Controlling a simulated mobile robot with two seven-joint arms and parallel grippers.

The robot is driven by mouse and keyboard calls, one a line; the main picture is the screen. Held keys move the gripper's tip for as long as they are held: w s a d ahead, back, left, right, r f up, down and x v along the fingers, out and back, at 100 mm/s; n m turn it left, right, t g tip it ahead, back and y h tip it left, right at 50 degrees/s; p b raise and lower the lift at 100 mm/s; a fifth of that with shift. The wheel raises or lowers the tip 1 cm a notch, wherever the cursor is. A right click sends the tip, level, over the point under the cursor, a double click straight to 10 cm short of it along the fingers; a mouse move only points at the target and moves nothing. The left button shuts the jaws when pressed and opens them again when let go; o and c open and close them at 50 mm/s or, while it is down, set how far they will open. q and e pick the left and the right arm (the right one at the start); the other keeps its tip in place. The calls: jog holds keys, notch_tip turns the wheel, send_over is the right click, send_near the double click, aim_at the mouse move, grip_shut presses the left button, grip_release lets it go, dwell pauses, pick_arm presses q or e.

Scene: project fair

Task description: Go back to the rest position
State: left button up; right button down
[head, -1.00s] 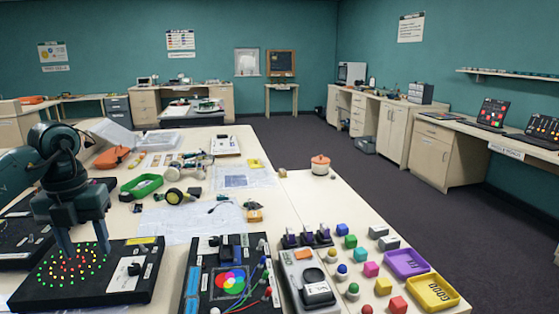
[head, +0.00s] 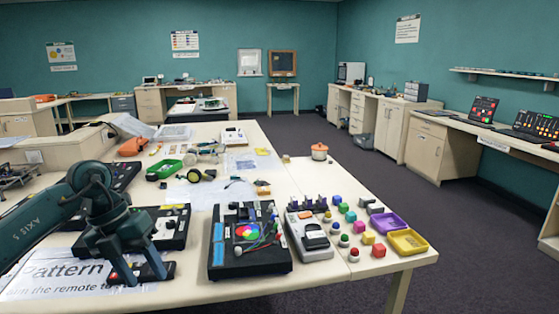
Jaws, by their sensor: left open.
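My left gripper (head: 147,279) is at the lower left of the head view, pointing down with its fingers apart. A small dark device (head: 170,267) lies at the fingertips on a white printed sheet (head: 45,272) reading "Pattern" and "the remote to". I cannot tell whether the fingers touch the device. A black board with a knob (head: 172,232) lies just behind the gripper, partly hidden by my arm. My right gripper is not in view.
The table (head: 330,268) also holds a black board with a coloured disc (head: 248,258), a grey device (head: 311,246), several small coloured blocks, a purple tray (head: 391,224) and a yellow tray (head: 408,242). The dark floor (head: 475,235) is clear to the right.

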pick_arm(q)
jog(key=s+d+f+n+t+h, duration=0.1)
jog(key=s+d+n+t+h, duration=0.15)
jog(key=d+h, duration=0.75)
jog(key=s+d+f+n+t+h, duration=0.1)
jog(key=s+d+n+t+h, duration=0.15)
jog(key=d+h, duration=0.75)
notch_tip(320, 180, down, 11)
jog(key=a+n+t+y, duration=0.2)
jog(key=n+t+y, duration=1)
jog(key=n+y, duration=0.6)
jog(key=s+a+f+n+g+y, duration=0.2)
jog(key=s+f+n+g, duration=0.4)
jog(key=s+f, duration=0.6)
jog(key=f+n+p, duration=0.1)
jog(key=n, duration=0.1)
jog(key=shift+s+a+f+n, duration=0.25)
jog(key=shift+a+n, duration=0.05)
